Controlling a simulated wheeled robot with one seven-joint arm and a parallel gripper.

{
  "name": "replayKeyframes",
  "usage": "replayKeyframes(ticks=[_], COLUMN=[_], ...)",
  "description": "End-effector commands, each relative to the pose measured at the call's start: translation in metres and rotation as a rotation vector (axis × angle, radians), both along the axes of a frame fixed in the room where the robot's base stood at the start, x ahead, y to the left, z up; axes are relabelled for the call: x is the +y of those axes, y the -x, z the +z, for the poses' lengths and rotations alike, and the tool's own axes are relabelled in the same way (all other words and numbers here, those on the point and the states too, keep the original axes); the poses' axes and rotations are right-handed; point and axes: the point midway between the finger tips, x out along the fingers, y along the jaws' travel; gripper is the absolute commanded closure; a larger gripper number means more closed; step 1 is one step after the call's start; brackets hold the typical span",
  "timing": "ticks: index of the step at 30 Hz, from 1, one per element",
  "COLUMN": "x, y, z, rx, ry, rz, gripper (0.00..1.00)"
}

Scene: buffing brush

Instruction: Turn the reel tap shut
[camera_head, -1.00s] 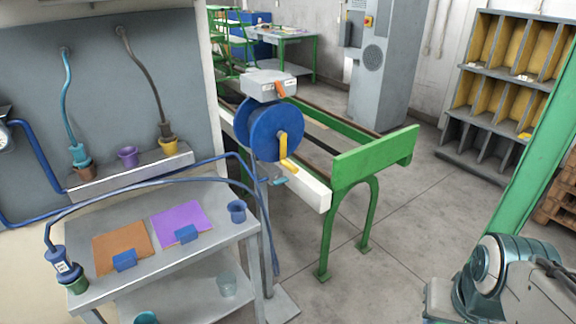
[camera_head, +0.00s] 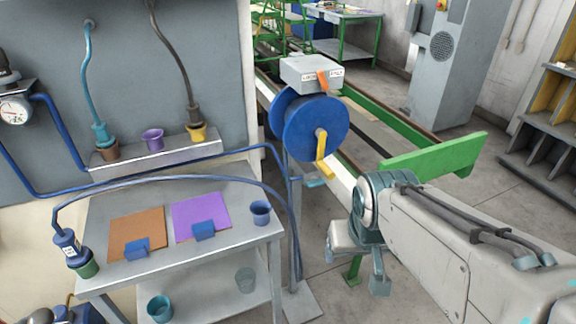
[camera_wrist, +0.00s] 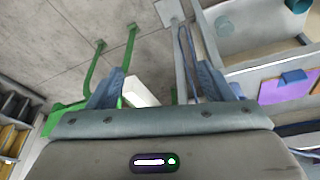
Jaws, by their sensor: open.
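The blue hose reel (camera_head: 300,130) stands on a post beside the table, with a yellow crank (camera_head: 323,160) on its face. A grey box (camera_head: 311,73) with a small white label tops it, bearing an orange lever (camera_head: 324,82) tilted down to the right. A small teal handle (camera_head: 316,183) sticks out from the post below the reel. I cannot tell which of these two is the reel tap. My gripper (camera_head: 355,268) is open and empty, low and right of the reel, apart from it. Its spread fingers show in the wrist view (camera_wrist: 160,85); the reel is not recognisable there.
A grey table (camera_head: 185,268) on the left carries an orange mat (camera_head: 137,228), a purple mat (camera_head: 203,213) and a blue cup (camera_head: 260,211). A blue hose (camera_head: 180,181) arches over it to a nozzle at its left. A green-railed conveyor (camera_head: 430,156) stands behind my arm.

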Motion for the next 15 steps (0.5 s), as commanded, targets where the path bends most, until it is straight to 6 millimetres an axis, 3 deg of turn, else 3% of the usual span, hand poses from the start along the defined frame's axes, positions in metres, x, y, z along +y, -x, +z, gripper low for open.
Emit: replayKeyframes(ticks=[1, 7, 15], x=[-0.008, -0.039, -0.061], y=[-0.011, -0.078, -0.156], z=[-0.015, -0.052, -0.090], rx=[-0.035, -0.274, -0.620], ry=[0.021, 0.124, 0.163], rz=[-0.017, -0.024, 0.062], gripper=[0.25, 0.25, 0.25])
